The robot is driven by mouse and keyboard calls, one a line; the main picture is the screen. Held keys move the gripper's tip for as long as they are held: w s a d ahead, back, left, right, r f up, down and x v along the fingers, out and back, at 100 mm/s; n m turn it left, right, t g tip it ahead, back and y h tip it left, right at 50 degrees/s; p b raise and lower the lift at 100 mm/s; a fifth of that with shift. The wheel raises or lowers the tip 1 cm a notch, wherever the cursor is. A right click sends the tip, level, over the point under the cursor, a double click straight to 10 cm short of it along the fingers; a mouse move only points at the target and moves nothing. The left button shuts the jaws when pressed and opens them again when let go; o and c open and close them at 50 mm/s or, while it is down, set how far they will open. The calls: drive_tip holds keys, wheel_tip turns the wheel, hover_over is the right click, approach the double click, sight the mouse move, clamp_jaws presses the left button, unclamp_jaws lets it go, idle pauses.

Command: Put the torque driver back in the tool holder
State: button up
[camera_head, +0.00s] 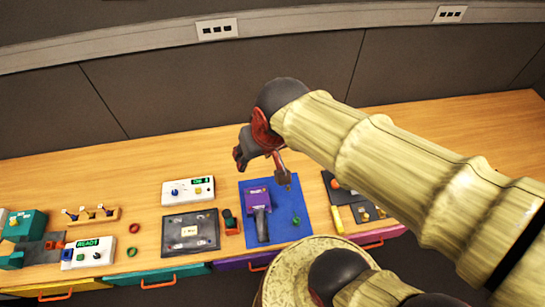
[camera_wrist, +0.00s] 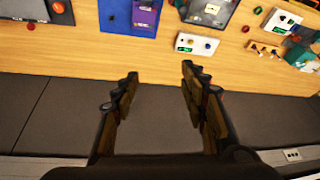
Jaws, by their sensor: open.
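A small dark green and black object (camera_head: 228,217), which may be the torque driver, is at a small orange-red block (camera_head: 232,230), which may be the tool holder. It lies between the dark tray and the blue mat. I cannot tell whether it is seated in the block. My gripper (camera_head: 265,168) is raised in front of the back wall, above the table and the blue mat's far edge. In the wrist view my gripper (camera_wrist: 160,72) has its fingers wide apart, with nothing between them.
A purple device (camera_head: 257,198) and a green knob (camera_head: 296,220) are on the blue mat (camera_head: 285,235). The dark tray (camera_head: 190,243), a white box (camera_head: 188,190), a wooden rack (camera_head: 92,215) and a READY box (camera_head: 88,253) stand left. The table's back strip is clear.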

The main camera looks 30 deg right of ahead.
drive_tip(key=s+d+r+n+t, duration=0.1)
drive_tip(key=s+r, duration=0.3)
drive_tip(key=s, duration=0.1)
drive_tip(key=shift+d, duration=0.4)
drive_tip(key=shift+f, duration=0.15)
wheel_tip(320, 180, down, 18)
drive_tip(key=b, duration=1.8)
drive_tip(key=shift+c, duration=0.3)
